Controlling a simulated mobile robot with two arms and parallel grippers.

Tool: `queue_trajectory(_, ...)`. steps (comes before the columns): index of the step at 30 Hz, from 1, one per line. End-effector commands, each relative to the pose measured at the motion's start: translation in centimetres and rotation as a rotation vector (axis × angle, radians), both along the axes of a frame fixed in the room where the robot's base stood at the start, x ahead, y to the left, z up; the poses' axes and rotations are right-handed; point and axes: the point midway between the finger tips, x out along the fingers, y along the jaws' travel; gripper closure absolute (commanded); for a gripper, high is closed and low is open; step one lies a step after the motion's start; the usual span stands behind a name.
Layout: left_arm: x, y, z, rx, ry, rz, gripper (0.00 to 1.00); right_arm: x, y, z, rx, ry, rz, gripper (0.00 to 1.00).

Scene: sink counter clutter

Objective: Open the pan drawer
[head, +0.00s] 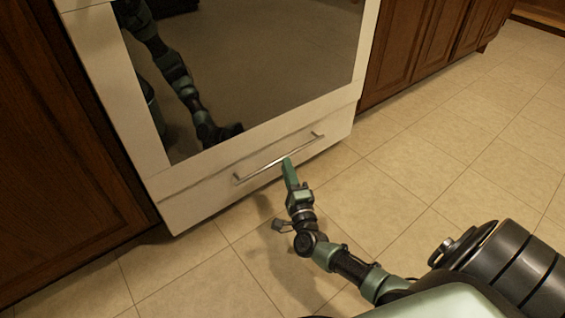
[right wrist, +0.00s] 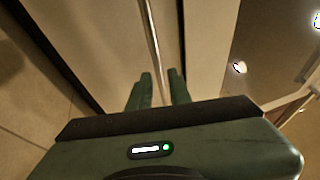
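The pan drawer (head: 213,201) is the white panel with a long metal bar handle (head: 262,168) under the oven, and its front looks flush with the oven. My right gripper (head: 287,163) is at the middle of the handle. In the right wrist view the handle (right wrist: 151,35) runs lengthwise between the two green fingers of the right gripper (right wrist: 161,75). The fingers are apart, with a small gap beside the bar. Whether they touch the bar is not clear. My left gripper is not in view.
The oven door (head: 260,60) above the drawer is dark glass in a white frame and mirrors an arm of mine. Brown wooden cabinets stand left (head: 60,150) and right (head: 415,45) of the oven. The tiled floor (head: 430,150) in front is clear.

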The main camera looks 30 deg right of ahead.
Motion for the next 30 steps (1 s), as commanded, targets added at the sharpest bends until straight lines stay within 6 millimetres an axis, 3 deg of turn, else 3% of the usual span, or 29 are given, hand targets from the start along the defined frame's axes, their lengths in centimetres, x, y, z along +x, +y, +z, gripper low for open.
queue_trajectory(3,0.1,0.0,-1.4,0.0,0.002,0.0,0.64,1.9,-0.6,0.0,-0.001,-0.003,0.0,0.81)
queue_trajectory(9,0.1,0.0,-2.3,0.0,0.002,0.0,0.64,3.9,-1.3,0.5,0.0,0.001,0.0,0.81)
queue_trajectory(19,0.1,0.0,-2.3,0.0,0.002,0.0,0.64,4.2,-1.4,0.7,-0.001,0.003,0.0,0.81)
queue_trajectory(21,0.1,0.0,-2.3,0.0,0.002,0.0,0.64,4.2,-1.4,0.7,-0.001,0.003,0.0,1.0)
queue_trajectory(30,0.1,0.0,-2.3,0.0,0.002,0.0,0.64,4.2,-1.4,0.7,-0.001,0.003,0.001,1.0)
